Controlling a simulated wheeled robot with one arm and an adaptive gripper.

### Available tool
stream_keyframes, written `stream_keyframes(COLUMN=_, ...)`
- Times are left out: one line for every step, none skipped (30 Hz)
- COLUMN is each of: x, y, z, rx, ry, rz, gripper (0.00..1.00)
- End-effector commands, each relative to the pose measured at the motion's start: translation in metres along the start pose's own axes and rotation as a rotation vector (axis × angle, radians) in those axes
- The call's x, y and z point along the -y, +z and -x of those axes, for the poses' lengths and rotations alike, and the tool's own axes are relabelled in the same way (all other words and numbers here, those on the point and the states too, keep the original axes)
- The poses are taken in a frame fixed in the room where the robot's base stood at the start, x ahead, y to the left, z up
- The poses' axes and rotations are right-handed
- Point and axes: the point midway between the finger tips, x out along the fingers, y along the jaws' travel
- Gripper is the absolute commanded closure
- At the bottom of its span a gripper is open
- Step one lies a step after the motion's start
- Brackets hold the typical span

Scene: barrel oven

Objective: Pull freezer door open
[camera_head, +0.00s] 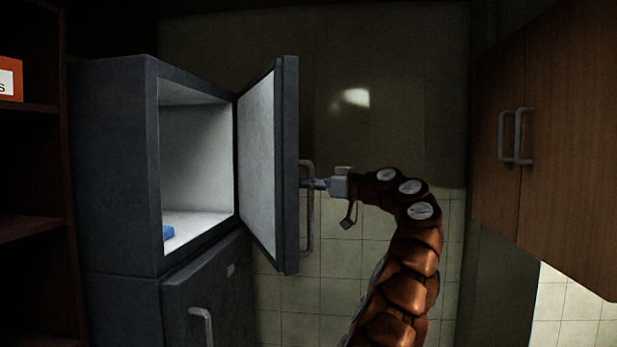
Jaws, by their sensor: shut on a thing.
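The freezer (112,165) is the dark grey upper compartment of a tall unit at the left. Its door (289,160) stands wide open, swung out to the right, with its pale inner panel (257,165) facing the compartment. The door's grey vertical handle (309,225) is on the outer face, to the right of the door edge. My gripper (312,183) reaches in from the right and is shut on the handle, at its upper part. The fingertips are small and partly hidden at the handle. A blue object (168,232) lies on the freezer floor, partly hidden by the side wall.
A lower door with its own handle (201,322) is shut below the freezer. A wooden wall cabinet (565,140) with two handles hangs at the right. Dark shelves (30,170) with an orange box (10,78) stand at the far left. A tiled wall (340,245) is behind.

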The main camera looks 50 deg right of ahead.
Motion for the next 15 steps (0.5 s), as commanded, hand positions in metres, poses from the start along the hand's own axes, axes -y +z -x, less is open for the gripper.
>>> stream_keyframes(x=-0.0029, y=-0.0011, z=-0.0003, rx=0.002, ry=-0.002, rz=-0.001, gripper=1.00)
stream_keyframes(x=-0.0037, y=-0.0009, z=-0.0006, rx=0.003, ry=-0.004, rz=-0.001, gripper=1.00)
stream_keyframes(x=-0.0042, y=-0.0009, z=-0.0012, rx=0.002, ry=-0.007, rz=-0.001, gripper=1.00)
stream_keyframes(x=-0.0044, y=-0.0010, z=-0.0017, rx=0.002, ry=-0.010, rz=0.000, gripper=1.00)
stream_keyframes(x=-0.0046, y=-0.0010, z=-0.0020, rx=0.001, ry=-0.011, rz=0.000, gripper=1.00)
stream_keyframes(x=-0.0052, y=-0.0010, z=-0.0021, rx=0.001, ry=-0.013, rz=0.001, gripper=1.00)
stream_keyframes(x=-0.0056, y=-0.0009, z=-0.0021, rx=0.001, ry=-0.013, rz=0.001, gripper=1.00)
stream_keyframes(x=-0.0059, y=-0.0009, z=-0.0020, rx=0.001, ry=-0.014, rz=0.001, gripper=1.00)
stream_keyframes(x=-0.0061, y=-0.0009, z=-0.0021, rx=0.000, ry=-0.015, rz=0.001, gripper=1.00)
stream_keyframes(x=-0.0062, y=-0.0009, z=-0.0021, rx=0.000, ry=-0.015, rz=0.001, gripper=1.00)
stream_keyframes(x=-0.0062, y=-0.0009, z=-0.0021, rx=-0.001, ry=-0.016, rz=0.001, gripper=1.00)
stream_keyframes(x=-0.0062, y=-0.0010, z=-0.0021, rx=-0.001, ry=-0.016, rz=0.002, gripper=1.00)
stream_keyframes(x=-0.0062, y=-0.0010, z=-0.0021, rx=-0.001, ry=-0.016, rz=0.002, gripper=1.00)
stream_keyframes(x=-0.0062, y=-0.0010, z=-0.0022, rx=-0.002, ry=-0.016, rz=0.002, gripper=1.00)
stream_keyframes(x=-0.0061, y=-0.0010, z=-0.0022, rx=-0.002, ry=-0.017, rz=0.002, gripper=1.00)
